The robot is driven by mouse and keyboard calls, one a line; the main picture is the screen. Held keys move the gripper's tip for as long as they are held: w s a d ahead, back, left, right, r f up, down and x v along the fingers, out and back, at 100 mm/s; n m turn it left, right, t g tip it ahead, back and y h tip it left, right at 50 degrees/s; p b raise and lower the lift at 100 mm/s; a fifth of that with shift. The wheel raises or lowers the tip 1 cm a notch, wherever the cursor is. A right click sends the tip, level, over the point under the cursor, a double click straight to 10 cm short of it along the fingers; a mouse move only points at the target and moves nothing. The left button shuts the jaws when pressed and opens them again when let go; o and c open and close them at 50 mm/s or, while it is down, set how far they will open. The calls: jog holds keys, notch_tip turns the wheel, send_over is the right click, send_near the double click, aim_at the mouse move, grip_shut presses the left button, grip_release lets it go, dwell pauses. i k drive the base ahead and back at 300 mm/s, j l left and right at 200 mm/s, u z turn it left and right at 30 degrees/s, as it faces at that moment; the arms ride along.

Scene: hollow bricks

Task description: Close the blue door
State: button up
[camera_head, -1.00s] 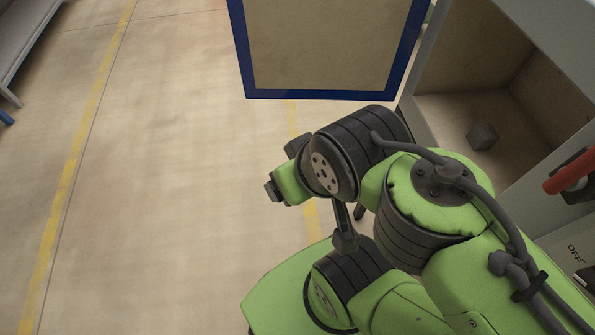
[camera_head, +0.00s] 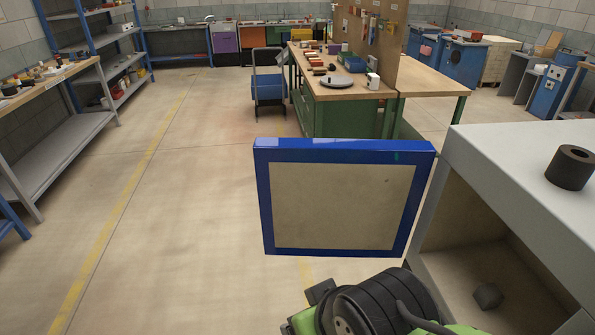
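The blue door (camera_head: 263,200) is blue-framed with a beige inner panel. It stands open, swung out to the left from the front of a grey cabinet (camera_head: 515,190) on the right. The cabinet's opening shows a beige inside with a small dark block (camera_head: 488,295) on its floor. Part of my green and black arm shows at the bottom, below the door and in front of the cabinet. The gripper's fingers do not show, so I cannot see whether it is open or touching anything.
A dark hollow cylinder (camera_head: 571,167) stands on the cabinet top. Free floor (camera_head: 180,220) lies left of the door. A green workbench (camera_head: 345,110) and a blue trolley (camera_head: 268,85) stand behind it. A grey shelf bench (camera_head: 65,150) runs along the left.

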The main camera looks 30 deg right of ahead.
aim_at(317, 197)
jog(key=i+j+z, duration=0.2)
jog(key=z, duration=0.25)
jog(key=i+j+z, duration=0.25)
jog(key=z, duration=0.25)
jog(key=i+j+z, duration=0.15)
jog(key=j+z, duration=0.8)
jog(key=i+j+z, duration=0.15)
jog(key=j+z, duration=1.65)
jog(key=k+j+z, duration=0.15)
jog(key=j+z, duration=0.3)
jog(key=k+j+u, duration=0.1)
jog(key=u, duration=2.4)
